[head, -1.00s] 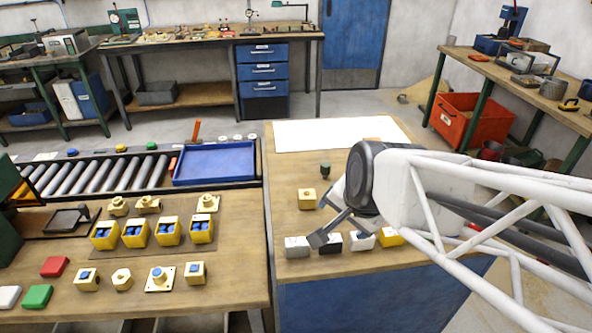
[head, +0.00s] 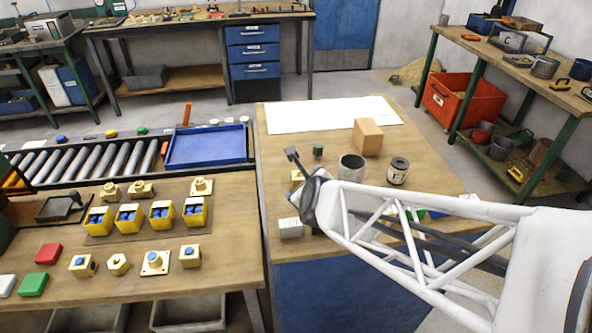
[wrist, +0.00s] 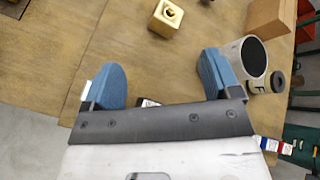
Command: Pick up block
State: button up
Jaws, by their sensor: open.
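The task does not say which block. In the head view a whitish block (head: 290,228) stands near the front edge of the right bench. A brass block (head: 297,178) is partly hidden by my gripper; in the wrist view it shows its round hole (wrist: 165,18), ahead of the fingers. A brown block (head: 367,137) stands farther back; it also shows in the wrist view (wrist: 280,20). My gripper (wrist: 161,82) is open above the bench, its blue fingers apart. A dark block with a white mark (wrist: 148,102) peeks out between the fingers, mostly hidden by the gripper body.
A grey cup (head: 352,167) and a labelled can (head: 398,171) stand right of my gripper. A small dark green cylinder (head: 318,151) and a white sheet (head: 330,114) lie beyond. The left bench (head: 230,265) holds several brass parts; a blue tray (head: 208,147) is behind it.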

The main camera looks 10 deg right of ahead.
aim_at(301, 179)
jog(key=f+m, duration=0.1)
jog(key=m, duration=0.1)
jog(key=w+f+m+t, duration=0.1)
jog(key=m, duration=0.1)
jog(key=w+f+m+h, duration=0.1)
jog(key=f+m, duration=0.1)
jog(key=shift+w+f+m, duration=0.1)
jog(key=shift+w+m, duration=0.05)
jog(key=shift+m, duration=0.15)
jog(key=shift+w+d+f+m+t+h, duration=0.1)
jog(key=shift+w+f+m+t+h, duration=0.15)
jog(key=shift+m, duration=0.25)
jog(key=shift+f+m+t+h, duration=0.15)
jog(key=shift+f+m+t, duration=0.15)
jog(key=shift+m, duration=0.2)
jog(key=shift+x, duration=3.25)
jog(key=shift+x, duration=2.8)
jog(key=shift+f, duration=0.15)
jog(key=c, duration=1.4)
jog(key=shift+r, duration=0.2)
